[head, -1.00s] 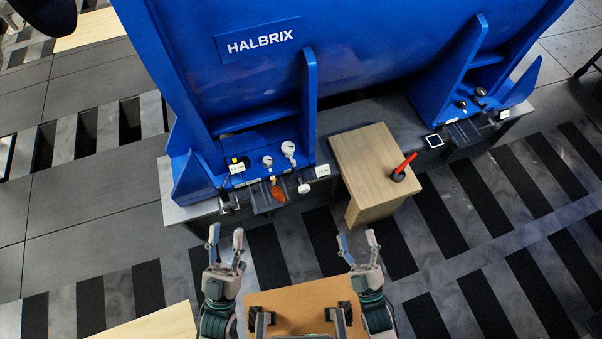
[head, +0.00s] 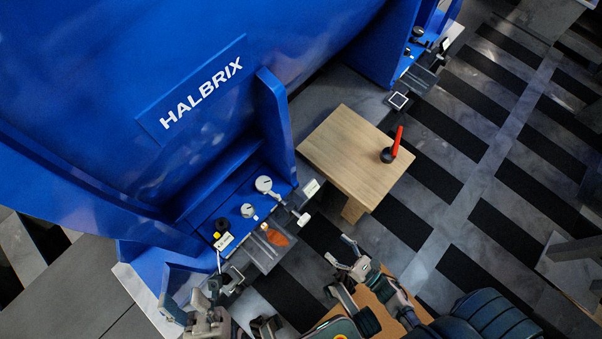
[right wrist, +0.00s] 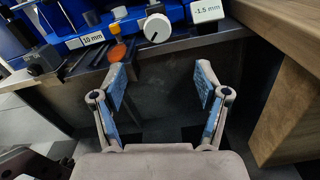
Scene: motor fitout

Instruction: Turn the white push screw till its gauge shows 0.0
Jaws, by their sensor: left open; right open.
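The white push screw (right wrist: 157,28) is a round white knob with a dark mark, on the front edge of the blue motor's foot. It also shows in the head view (head: 303,218). Beside it on the right, a white readout (right wrist: 206,10) shows -1.5 mm. My right gripper (right wrist: 162,82) is open and empty, with the knob beyond and above the gap between its fingers, not touching. In the head view, my right gripper (head: 339,252) is right of and below the knob. My left gripper (head: 190,288) is open at the foot's left end, apart from the knob.
A second label (right wrist: 93,38) reads 10 mm. An orange piece (right wrist: 118,52) hangs left of the knob. The striped floor ahead is clear.

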